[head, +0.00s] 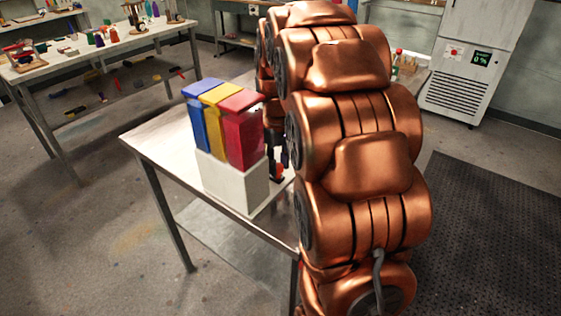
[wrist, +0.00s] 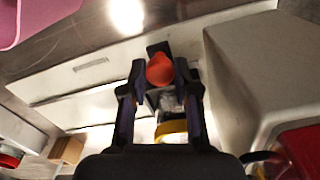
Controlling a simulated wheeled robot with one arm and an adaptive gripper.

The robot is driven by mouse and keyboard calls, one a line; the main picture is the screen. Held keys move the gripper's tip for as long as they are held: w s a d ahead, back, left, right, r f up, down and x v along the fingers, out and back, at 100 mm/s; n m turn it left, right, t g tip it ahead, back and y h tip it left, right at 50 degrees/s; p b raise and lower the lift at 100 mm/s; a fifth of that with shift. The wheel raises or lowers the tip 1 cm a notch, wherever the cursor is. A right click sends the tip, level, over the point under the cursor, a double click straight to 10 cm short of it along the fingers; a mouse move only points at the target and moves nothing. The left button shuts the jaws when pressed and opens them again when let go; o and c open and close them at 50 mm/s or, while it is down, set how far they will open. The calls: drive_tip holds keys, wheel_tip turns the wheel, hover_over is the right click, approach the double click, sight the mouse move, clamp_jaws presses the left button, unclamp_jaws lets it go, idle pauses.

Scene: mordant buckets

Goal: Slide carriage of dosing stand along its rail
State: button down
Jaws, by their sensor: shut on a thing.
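An orange-red knob (wrist: 160,70) sits between the fingertips of my gripper (wrist: 160,82) in the wrist view. The fingers are closed on it from both sides. A dark block (wrist: 158,47) shows just beyond the knob, against the long pale body of what looks like the dosing stand (wrist: 60,80). A yellow ring on a clear part (wrist: 172,128) shows between the fingers, lower down. In the head view my arm hides most of the stand; an orange-red bit (head: 278,172) shows low beside my dark gripper (head: 277,155). The rail cannot be clearly made out.
Blue (head: 199,122), yellow (head: 224,122) and red (head: 243,135) bins stand in a white block (head: 232,187) on the steel table (head: 165,150), close left of my gripper. The table's left part is bare. A cluttered bench (head: 110,48) stands back left.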

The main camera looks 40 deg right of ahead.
drive_tip(key=shift+a, duration=0.25)
drive_tip(key=c, duration=0.9)
unclamp_jaws()
drive_tip(key=shift+o, duration=0.2)
drive_tip(key=shift+r, duration=0.1)
wheel_tip(320, 180, up, 12)
